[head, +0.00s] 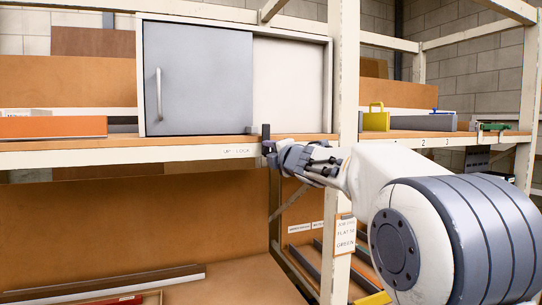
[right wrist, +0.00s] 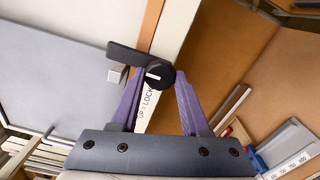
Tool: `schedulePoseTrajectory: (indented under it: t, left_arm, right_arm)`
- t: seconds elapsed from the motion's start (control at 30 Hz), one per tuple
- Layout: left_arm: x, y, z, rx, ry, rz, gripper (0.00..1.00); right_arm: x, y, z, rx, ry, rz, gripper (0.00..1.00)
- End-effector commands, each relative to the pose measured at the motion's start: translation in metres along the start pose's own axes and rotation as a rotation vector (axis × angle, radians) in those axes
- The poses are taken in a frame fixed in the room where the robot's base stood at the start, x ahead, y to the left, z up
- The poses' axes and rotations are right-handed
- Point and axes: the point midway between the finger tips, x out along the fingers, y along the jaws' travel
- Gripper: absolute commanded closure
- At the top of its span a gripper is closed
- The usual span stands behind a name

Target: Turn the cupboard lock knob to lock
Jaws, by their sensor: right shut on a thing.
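The cupboard (head: 334,90) stands on the shelf, with a grey sliding door (head: 200,80) over its left part and a pale panel over the right. The dark lock knob (head: 266,131) is at the shelf's front edge, right of the "UP - LOCK" label (head: 237,152); its lever points up. In the right wrist view the black knob (right wrist: 158,76) has a pale line on its round face, and its lever extends left. My right gripper (head: 276,152) is shut on the knob, with its purple fingers (right wrist: 158,90) on both sides. My left gripper is not in view.
A cream upright post (head: 345,70) stands close to my right forearm. A yellow object (head: 376,118) and a grey box (head: 423,121) lie on the shelf further right. Long bars (head: 105,284) lie on the lower level. The area before the door is clear.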

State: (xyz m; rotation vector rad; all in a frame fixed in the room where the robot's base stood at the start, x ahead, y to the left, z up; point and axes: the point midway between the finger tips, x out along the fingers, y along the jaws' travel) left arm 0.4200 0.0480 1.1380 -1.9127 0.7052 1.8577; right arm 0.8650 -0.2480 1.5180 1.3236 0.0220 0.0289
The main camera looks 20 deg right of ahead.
Motion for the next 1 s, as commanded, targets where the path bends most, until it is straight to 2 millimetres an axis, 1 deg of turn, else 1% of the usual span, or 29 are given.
schedulePoseTrajectory:
  t: [0.2,0.57,0.6,0.63,0.67,1.0]
  left_arm:
    - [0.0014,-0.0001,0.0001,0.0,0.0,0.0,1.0]
    - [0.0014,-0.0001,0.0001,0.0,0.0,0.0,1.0]
    - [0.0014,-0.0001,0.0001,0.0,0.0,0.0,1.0]
    - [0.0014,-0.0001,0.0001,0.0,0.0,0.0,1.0]
    - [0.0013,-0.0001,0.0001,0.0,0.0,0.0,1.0]
    - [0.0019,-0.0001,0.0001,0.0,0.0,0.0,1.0]
  right_arm:
    - [0.0003,-0.0017,-0.0006,-0.031,0.001,-0.003,1.0]
    - [0.0003,-0.0019,-0.0007,-0.035,0.002,-0.003,1.0]
    - [0.0003,-0.0019,-0.0007,-0.035,0.002,-0.003,0.43]
    - [0.0003,-0.0018,-0.0006,-0.034,0.002,-0.003,0.31]
    - [0.0003,-0.0017,-0.0006,-0.034,0.001,-0.003,0.24]
    - [-0.002,-0.0005,-0.0001,-0.032,0.0,0.0,0.24]
